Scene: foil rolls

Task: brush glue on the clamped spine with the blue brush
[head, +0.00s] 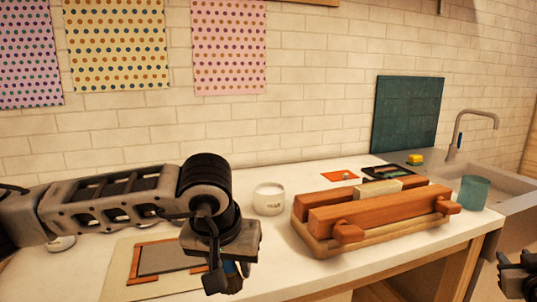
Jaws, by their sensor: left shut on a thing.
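A wooden clamp (365,210) with reddish-brown bars stands on the counter right of centre. A pale block (378,188), seemingly the clamped spine, shows between its bars. A white glue pot (269,200) with dark lettering stands left of the clamp. My left gripper (226,275) points down in front of the pot, over the counter's front part.
A board with a grey sheet and brown corner strips (165,258) lies at front left. A teal cup (473,193) stands right of the clamp, near the sink (500,185). An orange card (340,176) and a dark tray (388,172) lie behind the clamp.

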